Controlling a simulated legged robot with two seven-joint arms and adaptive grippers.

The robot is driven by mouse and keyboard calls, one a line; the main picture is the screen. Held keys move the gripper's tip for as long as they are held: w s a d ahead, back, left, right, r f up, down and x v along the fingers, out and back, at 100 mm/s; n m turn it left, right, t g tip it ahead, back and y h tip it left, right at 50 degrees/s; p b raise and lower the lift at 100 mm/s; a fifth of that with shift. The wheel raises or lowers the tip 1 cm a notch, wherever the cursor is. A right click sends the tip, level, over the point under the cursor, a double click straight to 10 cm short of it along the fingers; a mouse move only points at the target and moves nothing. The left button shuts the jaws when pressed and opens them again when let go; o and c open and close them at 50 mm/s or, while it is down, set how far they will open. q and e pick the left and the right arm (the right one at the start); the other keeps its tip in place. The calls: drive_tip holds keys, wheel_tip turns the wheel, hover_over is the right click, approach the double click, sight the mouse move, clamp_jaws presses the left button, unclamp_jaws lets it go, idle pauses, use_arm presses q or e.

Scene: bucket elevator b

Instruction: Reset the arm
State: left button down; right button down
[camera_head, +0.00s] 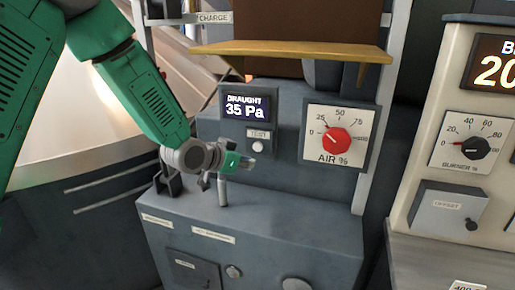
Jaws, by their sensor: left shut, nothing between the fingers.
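My left arm (138,92) is green and comes in from the upper left. My left gripper (244,163) is at its end, shut and empty, pointing right. In the picture it sits just above a short upright metal lever (223,192) on the grey cabinet; I cannot tell whether they touch. The gripper lies below the TEST button (258,146) and left of the red AIR % knob (337,140). My right gripper is not in view.
The grey cabinet (300,222) carries a DRAUGHT display (246,106) reading 35 Pa. A wooden shelf (290,49) juts out above it. A pale panel at right has a black BURNER % knob (474,148) and an OFFSET box (447,210).

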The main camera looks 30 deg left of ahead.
use_arm(q)
drive_tip(key=shift+s, duration=0.1)
idle(0.4)
drive_tip(key=s+d+f+g+b, duration=0.2)
drive_tip(key=s+f, duration=0.2)
drive_tip(key=f, duration=0.4)
drive_tip(key=s+d+f+g+b, duration=0.15)
drive_tip(key=s+f, duration=0.25)
drive_tip(key=f, duration=0.4)
drive_tip(key=s+d+f+n+g+y+b, duration=0.1)
drive_tip(key=s+d+f+g+b, duration=0.1)
drive_tip(key=s+f, duration=0.9)
drive_tip(key=s+d+f+n+g+y+b, duration=0.1)
drive_tip(key=s+d+f+g+b, duration=0.2)
drive_tip(key=s+f, duration=0.9)
drive_tip(key=s+g+b, duration=0.2)
drive_tip(key=s+g, duration=0.1)
drive_tip(key=s, duration=0.3)
drive_tip(key=shift+s, duration=0.15)
drive_tip(key=shift+f, duration=0.1)
